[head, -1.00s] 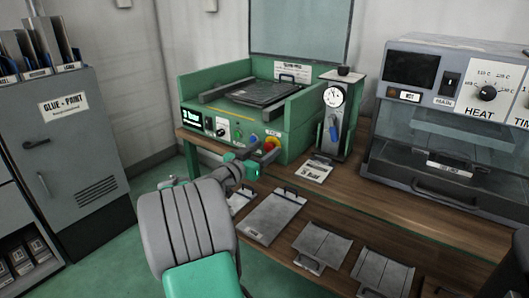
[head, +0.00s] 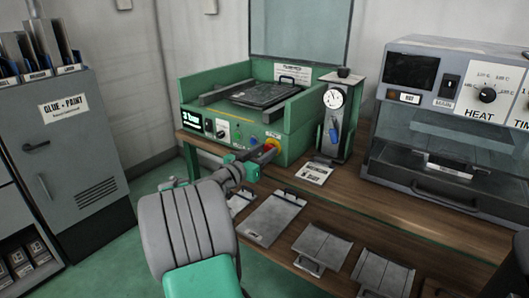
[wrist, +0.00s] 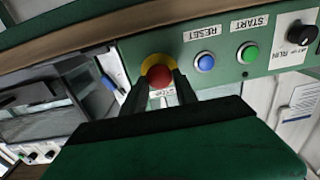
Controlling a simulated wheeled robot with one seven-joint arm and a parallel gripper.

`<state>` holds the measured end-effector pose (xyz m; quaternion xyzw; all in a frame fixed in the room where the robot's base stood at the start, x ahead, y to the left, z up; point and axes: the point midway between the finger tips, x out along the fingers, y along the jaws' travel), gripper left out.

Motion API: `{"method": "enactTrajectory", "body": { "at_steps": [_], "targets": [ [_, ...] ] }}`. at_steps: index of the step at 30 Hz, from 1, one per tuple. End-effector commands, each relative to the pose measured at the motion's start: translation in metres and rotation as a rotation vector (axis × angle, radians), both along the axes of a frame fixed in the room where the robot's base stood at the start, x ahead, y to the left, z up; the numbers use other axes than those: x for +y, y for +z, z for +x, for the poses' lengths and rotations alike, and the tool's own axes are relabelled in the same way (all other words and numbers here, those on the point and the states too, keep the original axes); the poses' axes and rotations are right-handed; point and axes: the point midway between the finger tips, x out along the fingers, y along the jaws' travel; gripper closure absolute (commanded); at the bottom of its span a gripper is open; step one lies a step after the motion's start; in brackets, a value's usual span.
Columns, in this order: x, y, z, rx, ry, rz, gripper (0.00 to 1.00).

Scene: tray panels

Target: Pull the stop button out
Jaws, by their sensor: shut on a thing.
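The red stop button (wrist: 159,76) sits in a yellow ring (wrist: 157,62) on the green machine's front panel in the wrist view. My gripper's two dark fingers (wrist: 161,92) reach up to the button, one on each side, and are shut on it. In the head view the yellow ring of the stop button (head: 272,143) shows at the right end of the panel, partly hidden by my gripper (head: 265,155). How far the button stands out from the panel cannot be told.
Beside the stop button are a blue RESET button (wrist: 204,62), a green START button (wrist: 248,53) and a black knob (wrist: 301,34). A gauge stand (head: 334,110) is close on the right. Flat grey trays (head: 274,218) lie on the wooden bench.

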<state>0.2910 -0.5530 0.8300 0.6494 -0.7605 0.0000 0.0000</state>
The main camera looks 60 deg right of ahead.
Motion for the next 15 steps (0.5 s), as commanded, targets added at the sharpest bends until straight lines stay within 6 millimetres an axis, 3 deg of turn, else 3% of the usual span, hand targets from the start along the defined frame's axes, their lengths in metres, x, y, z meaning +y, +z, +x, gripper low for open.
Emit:
{"method": "enactTrajectory", "body": {
  "at_steps": [7,14,15],
  "targets": [
    [0.014,-0.003,0.002,-0.002,0.001,-0.001,1.0],
    [0.015,0.0,0.003,0.001,0.001,0.001,1.0],
    [0.015,0.0,0.003,0.001,0.001,0.001,0.63]
  ]
}}
